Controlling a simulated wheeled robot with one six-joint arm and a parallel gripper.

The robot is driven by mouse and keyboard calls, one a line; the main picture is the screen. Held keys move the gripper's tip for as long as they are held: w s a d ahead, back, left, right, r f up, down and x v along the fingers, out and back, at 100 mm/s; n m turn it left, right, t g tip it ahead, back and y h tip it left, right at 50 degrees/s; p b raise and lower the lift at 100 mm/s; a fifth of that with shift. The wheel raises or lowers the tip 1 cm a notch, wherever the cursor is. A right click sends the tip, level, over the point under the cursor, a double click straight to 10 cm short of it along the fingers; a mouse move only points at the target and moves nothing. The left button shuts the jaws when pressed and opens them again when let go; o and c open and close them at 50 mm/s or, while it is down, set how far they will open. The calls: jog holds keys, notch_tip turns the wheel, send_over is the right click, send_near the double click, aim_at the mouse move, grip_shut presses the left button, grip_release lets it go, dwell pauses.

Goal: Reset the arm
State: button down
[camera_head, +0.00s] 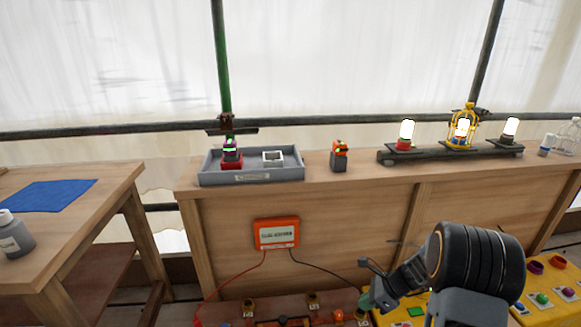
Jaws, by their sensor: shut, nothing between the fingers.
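My arm (475,262) shows at the lower right, with a thick black ribbed section and a grey link pointing down and left. My gripper (369,300) is at the end of that link, small and partly hidden, low in front of the wooden bench. It is shut with nothing in it. It appears above the edge of the low panels; whether it touches anything there I cannot tell.
The bench holds a grey tray (252,176), an orange-black device (339,156) and a dark rail (432,154) with glowing lamps. An orange box (277,233) hangs on its front. A side table (112,182) bears a blue cloth (48,196) and a bottle (14,238). Yellow button panels (545,312) lie lower right.

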jog(key=s+a+r+n+h+p, duration=0.2)
jog(key=s+r+n+p, duration=0.3)
jog(key=r, duration=0.9)
jog(key=s+a+r+n+t+h+p, duration=0.1)
jog(key=s+r+n+p, duration=0.4)
jog(key=r+n+p, duration=0.5)
jog(key=s+a+r+n+t+h+p, duration=0.1)
jog(key=s+a+r+n+h+p, duration=0.2)
jog(key=r, duration=1.7)
jog(key=s+n+h+p, duration=0.1)
jog(key=s+n+p, duration=0.1)
jog(key=n+p, duration=0.2)
jog(key=shift+s+a+r+n, duration=0.2)
jog(key=shift+n, duration=0.3)
